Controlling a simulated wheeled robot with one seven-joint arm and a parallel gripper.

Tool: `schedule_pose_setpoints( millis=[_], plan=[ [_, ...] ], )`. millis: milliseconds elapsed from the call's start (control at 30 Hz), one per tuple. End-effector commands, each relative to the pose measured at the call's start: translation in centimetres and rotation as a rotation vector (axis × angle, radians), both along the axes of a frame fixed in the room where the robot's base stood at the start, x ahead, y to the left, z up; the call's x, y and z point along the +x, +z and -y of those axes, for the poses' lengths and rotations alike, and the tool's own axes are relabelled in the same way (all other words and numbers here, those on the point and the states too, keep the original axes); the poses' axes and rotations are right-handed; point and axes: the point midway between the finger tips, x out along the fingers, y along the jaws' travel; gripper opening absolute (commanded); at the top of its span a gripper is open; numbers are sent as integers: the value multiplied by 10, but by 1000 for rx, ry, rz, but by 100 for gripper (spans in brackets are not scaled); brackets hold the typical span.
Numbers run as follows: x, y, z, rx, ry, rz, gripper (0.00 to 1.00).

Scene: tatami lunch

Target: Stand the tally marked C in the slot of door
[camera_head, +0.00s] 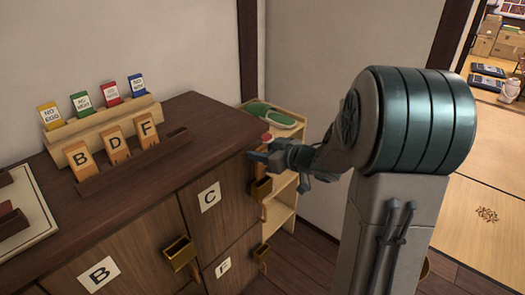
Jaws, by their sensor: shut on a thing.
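The dark wooden cabinet (150,129) has a door marked C (220,222) at its right end. A brass slot holder (261,188) sits at that door's right edge. My gripper (262,156) is just above this holder, at the cabinet's right front corner, pointing left. It is shut, and the thing in its jaws cannot be made out from here. No tally marked C shows on the cabinet top. Wooden tallies marked B (78,158), D (116,146) and F (146,133) lean in a dark rack (130,163), whose right end is empty.
A tiered stand (103,126) behind the rack holds several coloured cards. Doors marked B (99,273) and F (223,267) have brass holders (180,254) and (261,253). A pale shelf (281,210) stands beyond the cabinet's right end. A white-bordered tray (38,213) is at left.

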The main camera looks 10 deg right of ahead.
Motion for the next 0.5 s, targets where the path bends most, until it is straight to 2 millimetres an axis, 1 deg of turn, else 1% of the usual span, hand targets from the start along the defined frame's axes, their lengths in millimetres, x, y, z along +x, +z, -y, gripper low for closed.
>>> schedule_pose_setpoints(
  millis=[500],
  plan=[
    [-2,-3,2,0,-1,0,14]
  ],
)
